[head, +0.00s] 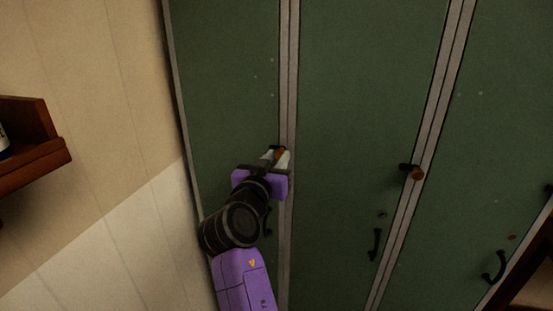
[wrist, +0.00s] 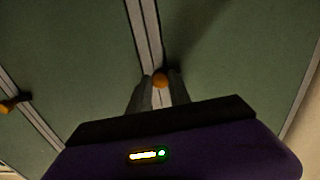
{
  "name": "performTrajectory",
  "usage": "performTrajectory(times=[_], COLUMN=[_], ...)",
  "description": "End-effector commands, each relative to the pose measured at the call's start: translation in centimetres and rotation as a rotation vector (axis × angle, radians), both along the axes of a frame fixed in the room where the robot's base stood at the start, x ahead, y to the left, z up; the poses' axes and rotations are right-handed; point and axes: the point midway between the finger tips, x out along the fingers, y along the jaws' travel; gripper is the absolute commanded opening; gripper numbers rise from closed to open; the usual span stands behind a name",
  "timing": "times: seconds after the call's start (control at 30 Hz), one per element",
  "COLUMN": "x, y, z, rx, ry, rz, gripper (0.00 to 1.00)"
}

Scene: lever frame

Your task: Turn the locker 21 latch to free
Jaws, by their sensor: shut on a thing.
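Tall green lockers stand side by side; no locker number is readable. A latch (head: 280,150) with an orange-brown knob sits at the grey strip between the left locker door (head: 225,80) and the middle door (head: 365,90). My gripper (head: 276,157) reaches it from below, its pale fingers closed on either side of the knob. In the wrist view the round orange knob (wrist: 160,80) shows between the two fingertips of my gripper (wrist: 161,85). The fingers hide most of the latch, so I cannot tell its exact angle.
A second latch (head: 412,172) with an orange knob is on the strip to the right. Black pull handles (head: 375,244) stick out lower on the doors. A brown wooden shelf (head: 30,140) juts from the pale wall at left.

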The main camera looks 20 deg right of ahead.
Motion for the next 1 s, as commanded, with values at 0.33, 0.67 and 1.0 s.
performTrajectory(times=[0.33, 0.67, 1.0], x=[-0.01, 0.00, 0.01], y=[-0.07, -0.04, -0.04], z=[0.12, 0.30, 0.38], rx=[-0.197, -0.451, -0.712], ry=[0.143, 0.327, 0.517], rz=[-0.001, 0.000, 0.000], gripper=[0.00, 0.00, 0.00])
